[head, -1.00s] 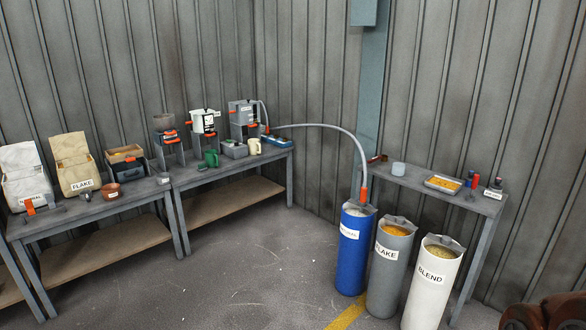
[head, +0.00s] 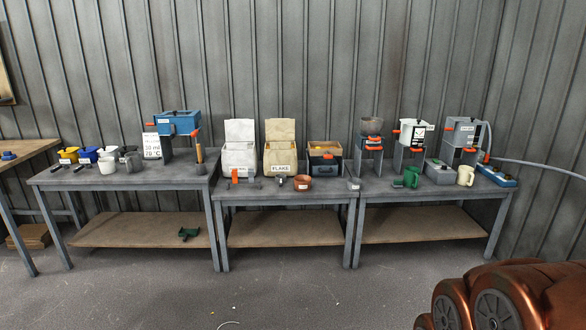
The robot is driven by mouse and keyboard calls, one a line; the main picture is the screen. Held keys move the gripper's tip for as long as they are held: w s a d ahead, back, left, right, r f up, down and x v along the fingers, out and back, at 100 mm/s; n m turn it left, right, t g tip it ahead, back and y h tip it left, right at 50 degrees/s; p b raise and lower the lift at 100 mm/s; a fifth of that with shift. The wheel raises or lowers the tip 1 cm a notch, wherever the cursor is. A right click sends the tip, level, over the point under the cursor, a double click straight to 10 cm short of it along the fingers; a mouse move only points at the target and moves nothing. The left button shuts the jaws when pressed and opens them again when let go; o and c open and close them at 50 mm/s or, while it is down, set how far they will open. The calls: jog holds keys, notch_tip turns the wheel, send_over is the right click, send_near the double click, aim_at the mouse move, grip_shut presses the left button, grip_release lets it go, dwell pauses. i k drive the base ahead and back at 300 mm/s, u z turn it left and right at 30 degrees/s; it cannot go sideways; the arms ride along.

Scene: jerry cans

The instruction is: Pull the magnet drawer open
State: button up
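No drawer can be made out for certain as the magnet drawer at this distance. Several raised machines with orange handles stand on the benches. A dark hopper machine (head: 371,128) with an orange bar below it stands right of centre. A white machine (head: 414,133) and a grey machine (head: 462,132) with orange parts stand to its right. A blue machine (head: 178,122) with orange handles stands on the left bench. My gripper is not in view.
The left bench (head: 120,182), middle bench (head: 282,196) and right bench (head: 425,196) stand in a row along the corrugated wall. White and tan flake sacks (head: 280,152), a green jug (head: 411,177) and cream mug (head: 465,176) crowd the tops.

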aim_at(367, 144)
jog(key=u, duration=0.2)
jog(key=i, duration=3.7)
jog(key=z, duration=0.1)
